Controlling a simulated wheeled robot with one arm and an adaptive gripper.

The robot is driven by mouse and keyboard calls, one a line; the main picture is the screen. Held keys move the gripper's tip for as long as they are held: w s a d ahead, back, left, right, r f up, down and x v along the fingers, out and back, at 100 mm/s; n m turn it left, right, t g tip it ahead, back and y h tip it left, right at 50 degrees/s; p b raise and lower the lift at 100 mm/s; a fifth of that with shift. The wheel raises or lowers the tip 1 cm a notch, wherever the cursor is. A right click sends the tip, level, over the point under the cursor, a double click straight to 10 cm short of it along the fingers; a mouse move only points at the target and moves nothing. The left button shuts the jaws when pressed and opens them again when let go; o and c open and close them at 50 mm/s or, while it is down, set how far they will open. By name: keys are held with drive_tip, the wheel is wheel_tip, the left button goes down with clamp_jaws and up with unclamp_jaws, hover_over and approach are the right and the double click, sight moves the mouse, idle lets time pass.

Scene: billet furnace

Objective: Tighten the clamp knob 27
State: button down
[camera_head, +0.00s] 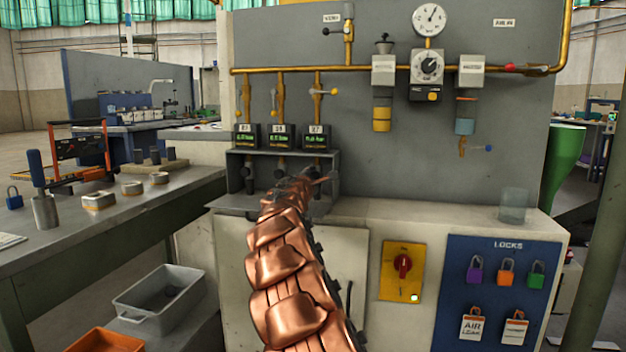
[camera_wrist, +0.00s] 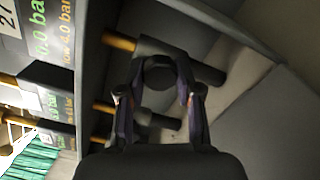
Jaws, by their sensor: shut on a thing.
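Three black gauge boxes hang under brass pipes; the rightmost gauge (camera_head: 316,137) bears the tag 27, and its tag (camera_wrist: 8,17) also shows at the top left of the wrist view. Below the gauges is a grey shelf-like housing (camera_head: 232,166) with black knobs on brass stems. In the wrist view, clamp knob 27 (camera_wrist: 160,76) is a dark cylinder, the upper of those seen, on a brass stem. My gripper (camera_wrist: 160,92) has one finger on either side of it and is shut on it. In the head view, my copper-coloured arm hides most of this knob and my gripper.
A neighbouring knob (camera_wrist: 138,114) on a brass stem lies close below the fingers in the wrist view. The housing walls are near. A yellow switch plate (camera_head: 401,285) and a blue locks board (camera_head: 460,325) are on the cabinet front. A glass (camera_head: 513,206) stands on the cabinet top.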

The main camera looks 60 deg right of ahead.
drive_tip(key=c, duration=0.8)
unclamp_jaws()
drive_tip(key=shift+o, duration=0.2)
drive_tip(key=shift+v, duration=6)
